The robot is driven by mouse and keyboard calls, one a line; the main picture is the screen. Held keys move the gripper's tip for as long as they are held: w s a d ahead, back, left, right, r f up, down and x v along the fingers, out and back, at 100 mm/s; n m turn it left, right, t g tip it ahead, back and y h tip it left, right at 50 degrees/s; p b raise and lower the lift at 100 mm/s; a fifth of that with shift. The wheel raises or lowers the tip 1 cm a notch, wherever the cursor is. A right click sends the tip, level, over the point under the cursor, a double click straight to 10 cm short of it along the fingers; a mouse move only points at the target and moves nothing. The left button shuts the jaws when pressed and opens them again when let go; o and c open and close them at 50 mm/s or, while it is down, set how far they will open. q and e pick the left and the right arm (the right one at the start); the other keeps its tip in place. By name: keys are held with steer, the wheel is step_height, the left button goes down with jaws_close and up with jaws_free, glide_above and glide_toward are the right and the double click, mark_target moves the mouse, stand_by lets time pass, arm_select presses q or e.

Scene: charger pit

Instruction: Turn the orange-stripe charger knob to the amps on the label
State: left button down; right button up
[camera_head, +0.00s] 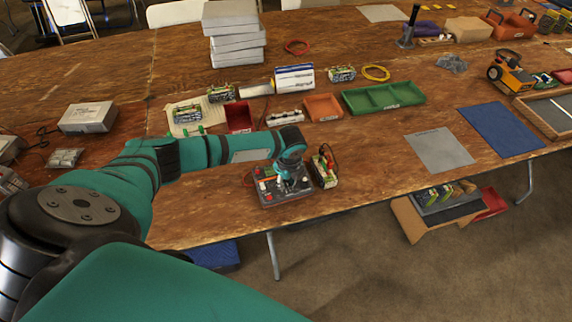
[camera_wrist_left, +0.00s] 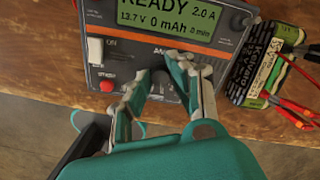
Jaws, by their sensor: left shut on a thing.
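The orange-stripe charger (camera_head: 268,195) sits near the table's front edge in the head view. In the left wrist view the charger (camera_wrist_left: 150,38) has a green display (camera_wrist_left: 155,14) reading READY, 2.0 A, 13.7 V, 0 mAh. A white ON switch (camera_wrist_left: 95,50) and a red button (camera_wrist_left: 107,86) are at its left. My left gripper (camera_head: 289,172) is over the charger's face. In the left wrist view its fingers (camera_wrist_left: 168,82) are closed at the knob's place below the stripe; they hide most of the knob. A battery (camera_wrist_left: 262,65) with a partly readable label stands right of the charger.
Red and black leads with clips (camera_wrist_left: 295,105) lie by the battery. Behind are a green tray (camera_head: 384,98), an orange bin (camera_head: 323,107) and a dark red bin (camera_head: 239,117). A grey mat (camera_head: 438,150) lies to the right. Table between battery and mat is clear.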

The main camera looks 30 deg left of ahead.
mark_target(288, 192)
arm_select(q)
steer(key=c, duration=1.2)
jaws_free()
steer(key=shift+o, duration=0.2)
steer(key=shift+r, duration=0.1)
step_height(288, 192, up, 12)
steer(key=s+d, duration=0.1)
steer(key=shift+d, duration=0.35)
steer(key=shift+s+f, duration=0.1)
steer(key=shift+f, duration=0.1)
